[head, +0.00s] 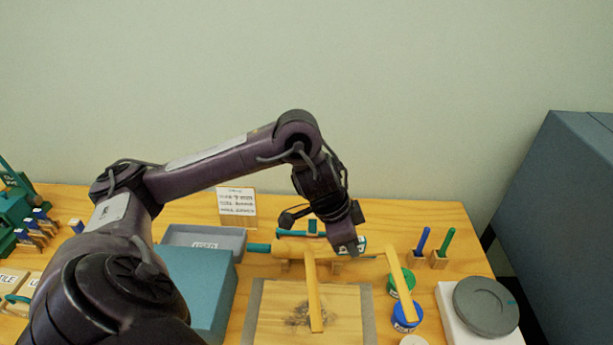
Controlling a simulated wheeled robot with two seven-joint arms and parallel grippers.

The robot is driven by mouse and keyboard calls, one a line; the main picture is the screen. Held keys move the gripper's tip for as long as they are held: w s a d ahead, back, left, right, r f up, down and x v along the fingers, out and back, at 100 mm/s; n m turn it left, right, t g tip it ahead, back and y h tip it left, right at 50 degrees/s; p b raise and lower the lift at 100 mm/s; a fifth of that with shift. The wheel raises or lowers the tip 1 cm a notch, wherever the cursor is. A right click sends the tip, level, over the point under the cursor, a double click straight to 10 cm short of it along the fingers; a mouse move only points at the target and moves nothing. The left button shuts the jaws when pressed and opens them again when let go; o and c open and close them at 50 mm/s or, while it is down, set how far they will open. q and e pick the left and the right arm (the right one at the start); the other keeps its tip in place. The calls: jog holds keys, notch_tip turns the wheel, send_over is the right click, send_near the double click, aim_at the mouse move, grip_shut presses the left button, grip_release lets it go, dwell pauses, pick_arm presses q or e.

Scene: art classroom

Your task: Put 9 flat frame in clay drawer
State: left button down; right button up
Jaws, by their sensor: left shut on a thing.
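My left gripper (345,244) is shut near the back of the table, above the rolling pin. It appears to hold the flat frame (314,295), whose two pale wooden bars run toward me. The left bar passes over the board, and the right bar passes over the small jars. The gripper and wrist cover part of where the frame is gripped, and its number cannot be read. A teal box (205,285) stands left of the board, partly behind my arm. I cannot tell if it is the clay drawer.
A wooden board (270,315) lies in front. Behind are the rolling pin (290,247), a grey labelled tray (175,236) and a sign (236,203). Green (393,288) and blue (403,322) jars, upright tools (445,243) and a grey wheel (486,305) stand on the right.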

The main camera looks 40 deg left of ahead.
pick_arm(q)
jog(key=s+a+f+p, duration=0.1)
jog(key=s+a, duration=0.1)
jog(key=a, duration=0.8)
jog(key=shift+s+m+p, duration=0.2)
jog(key=shift+m+p, duration=0.15)
jog(key=shift+m, duration=0.05)
jog(key=shift+f, duration=0.15)
notch_tip(320, 180, down, 15)
jog(key=shift+a+f+p, duration=0.1)
jog(key=shift+f+p, duration=0.05)
jog(key=shift+p, duration=0.55)
notch_tip(320, 180, down, 4)
jog(key=shift+r+p, duration=0.1)
jog(key=shift+p, duration=0.5)
jog(key=shift+f, duration=0.2)
jog(key=shift+f, duration=0.1)
jog(key=shift+f, duration=0.15)
jog(key=c, duration=1.4)
grip_release()
